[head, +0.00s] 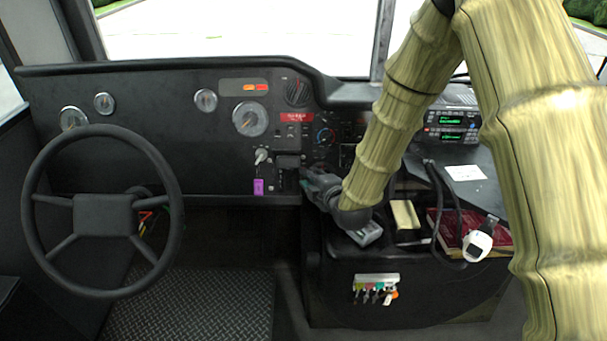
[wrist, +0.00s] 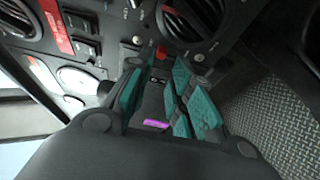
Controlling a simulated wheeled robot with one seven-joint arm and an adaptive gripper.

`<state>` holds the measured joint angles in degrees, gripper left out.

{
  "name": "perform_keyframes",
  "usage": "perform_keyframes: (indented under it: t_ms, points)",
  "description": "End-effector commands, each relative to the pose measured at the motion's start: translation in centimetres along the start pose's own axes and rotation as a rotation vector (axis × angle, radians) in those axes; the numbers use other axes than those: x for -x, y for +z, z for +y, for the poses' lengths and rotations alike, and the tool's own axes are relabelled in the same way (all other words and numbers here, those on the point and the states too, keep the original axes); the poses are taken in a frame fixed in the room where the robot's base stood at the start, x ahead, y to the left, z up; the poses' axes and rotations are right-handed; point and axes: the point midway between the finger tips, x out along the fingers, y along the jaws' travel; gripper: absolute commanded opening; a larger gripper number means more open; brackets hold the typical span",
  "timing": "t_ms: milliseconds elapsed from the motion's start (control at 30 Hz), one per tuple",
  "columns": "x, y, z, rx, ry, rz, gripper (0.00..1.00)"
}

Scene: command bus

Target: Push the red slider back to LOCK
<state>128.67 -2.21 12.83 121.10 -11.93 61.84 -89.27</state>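A small red piece (wrist: 161,52), which looks like the red slider, shows in the wrist view just beyond my fingertips, on the dark panel. I cannot make out its position relative to any LOCK marking. My gripper (wrist: 157,80) has teal pads standing apart with a gap between them, and nothing is clearly held. In the head view my gripper (head: 306,181) is at the lower edge of the dashboard, right of the purple tag. The slider cannot be made out in the head view, where my gripper and arm cover part of that area.
The purple tag (head: 258,187) hangs below a key switch (head: 261,156). A dark box (head: 288,161) juts out beside it. The steering wheel (head: 103,214) is at left. A yellow block (head: 405,215) and a red book (head: 462,232) lie on the console at right.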

Motion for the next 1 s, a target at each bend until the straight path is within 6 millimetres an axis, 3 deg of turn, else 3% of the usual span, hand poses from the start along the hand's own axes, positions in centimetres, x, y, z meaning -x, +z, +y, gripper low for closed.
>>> perform_keyframes:
  t_ms: [300, 733, 767, 867, 1000]
  points:
    - [-4.0, 0.2, 0.0, -0.002, 0.000, -0.002, 0.21]
    - [-4.8, 0.2, -0.1, -0.002, -0.001, -0.002, 0.21]
    - [-4.8, 0.2, -0.1, -0.002, -0.001, -0.002, 0.20]
    - [-4.8, 0.2, 0.0, -0.002, -0.001, -0.002, 0.01]
    - [-4.8, 0.2, -0.1, -0.002, -0.001, -0.002, 0.00]
